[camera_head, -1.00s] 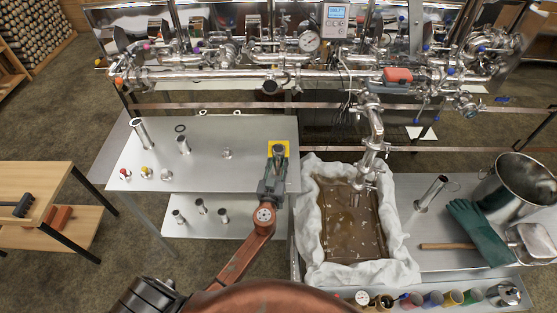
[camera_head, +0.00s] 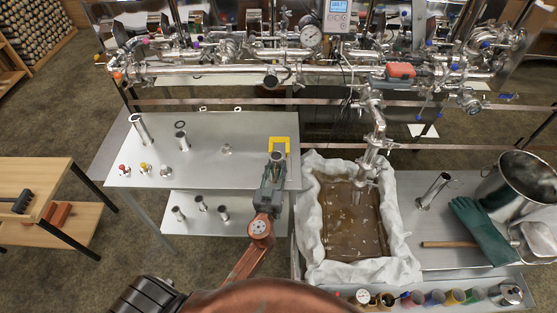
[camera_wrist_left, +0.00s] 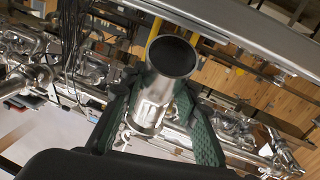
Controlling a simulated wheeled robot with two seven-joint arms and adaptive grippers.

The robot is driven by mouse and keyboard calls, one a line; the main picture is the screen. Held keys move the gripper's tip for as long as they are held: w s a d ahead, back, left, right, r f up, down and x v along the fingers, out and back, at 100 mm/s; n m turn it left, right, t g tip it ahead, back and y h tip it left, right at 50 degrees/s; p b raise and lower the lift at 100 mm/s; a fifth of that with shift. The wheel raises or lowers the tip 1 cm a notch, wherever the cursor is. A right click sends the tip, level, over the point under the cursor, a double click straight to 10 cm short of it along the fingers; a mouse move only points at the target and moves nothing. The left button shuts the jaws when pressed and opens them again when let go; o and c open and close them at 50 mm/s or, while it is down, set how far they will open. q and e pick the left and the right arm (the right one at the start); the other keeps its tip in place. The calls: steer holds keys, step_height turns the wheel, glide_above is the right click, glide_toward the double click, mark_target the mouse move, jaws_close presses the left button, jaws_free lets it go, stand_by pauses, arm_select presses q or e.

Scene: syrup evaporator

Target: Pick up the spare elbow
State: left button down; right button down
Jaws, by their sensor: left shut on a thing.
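My left gripper (camera_head: 275,162) is over the right end of the grey metal table, just in front of a yellow square marking (camera_head: 280,141). It is shut on the spare elbow (camera_head: 277,156), a short shiny steel pipe piece. In the left wrist view the elbow (camera_wrist_left: 160,88) sits between the two green fingers (camera_wrist_left: 158,120), its dark round opening facing up toward the camera. The fingers hide part of its sides. My right gripper is not in view.
Several steel tubes and small fittings stand on the grey table (camera_head: 215,165) to the left. A cloth-lined pan (camera_head: 312,235) of brown liquid is close on the right. The pipework (camera_head: 215,72) of the evaporator runs across the back.

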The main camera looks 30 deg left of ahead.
arm_select(q)
steer(key=b+v, duration=0.3)
steer(key=v, duration=0.9)
steer(key=shift+s, duration=0.3)
steer(key=shift+d+r, duration=0.15)
steer(key=shift+d, duration=0.05)
steer(key=s+d+m+h, duration=0.3)
steer(key=s+d+h, duration=0.2)
steer(key=s, duration=0.1)
steer(key=shift+t, duration=0.3)
steer(key=shift+w, duration=0.1)
